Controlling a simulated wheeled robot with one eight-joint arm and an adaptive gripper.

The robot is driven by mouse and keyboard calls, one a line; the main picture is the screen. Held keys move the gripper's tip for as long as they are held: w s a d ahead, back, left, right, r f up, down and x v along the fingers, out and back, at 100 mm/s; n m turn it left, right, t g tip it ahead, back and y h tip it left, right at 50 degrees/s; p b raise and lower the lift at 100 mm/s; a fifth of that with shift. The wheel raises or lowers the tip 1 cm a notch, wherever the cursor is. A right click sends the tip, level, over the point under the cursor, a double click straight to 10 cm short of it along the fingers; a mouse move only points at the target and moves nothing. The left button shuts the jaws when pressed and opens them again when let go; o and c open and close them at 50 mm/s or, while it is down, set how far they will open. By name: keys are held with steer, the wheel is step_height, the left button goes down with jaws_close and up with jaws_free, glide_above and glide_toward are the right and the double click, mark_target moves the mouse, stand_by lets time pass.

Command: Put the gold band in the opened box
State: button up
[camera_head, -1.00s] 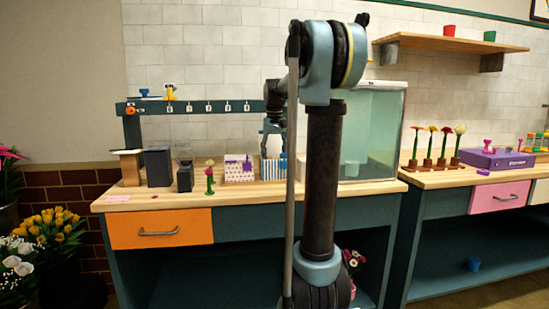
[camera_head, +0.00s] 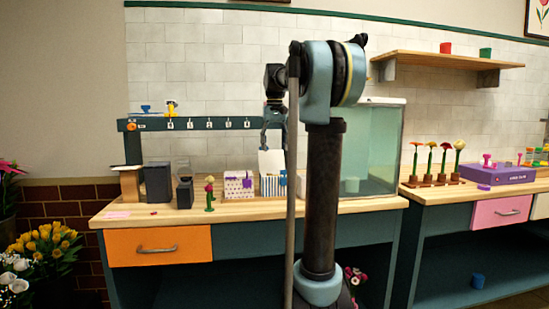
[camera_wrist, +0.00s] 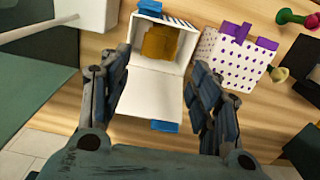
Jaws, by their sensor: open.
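The opened box (camera_wrist: 138,57) is white with blue stripes, and its white lid (camera_wrist: 146,94) is folded out toward my gripper. The gold band (camera_wrist: 158,42) lies inside the box in the wrist view, apart from my fingers. My gripper (camera_wrist: 158,68) is open and empty, with its fingers on either side of the lid in the picture. In the head view the striped box (camera_head: 272,187) stands on the counter with its lid (camera_head: 271,162) raised, below my gripper (camera_head: 272,143). The band is hidden in that view.
A purple-dotted white box (camera_head: 238,185) stands left of the striped box. A red flower on a green stand (camera_head: 209,193) and dark blocks (camera_head: 157,182) are farther left. A glass tank (camera_head: 375,150) is to the right. A dark rail (camera_head: 205,124) runs behind.

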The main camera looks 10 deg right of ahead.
steer(key=shift+r, duration=0.5)
steer(key=s+f+t, duration=0.2)
steer(key=s+f, duration=3.2)
steer(key=f, duration=0.2)
steer(key=shift+s+d+f, duration=0.15)
steer(key=shift+s+f, duration=0.05)
steer(key=shift+s, duration=0.1)
steer(key=shift+w+f, duration=0.2)
steer(key=shift+w, duration=0.25)
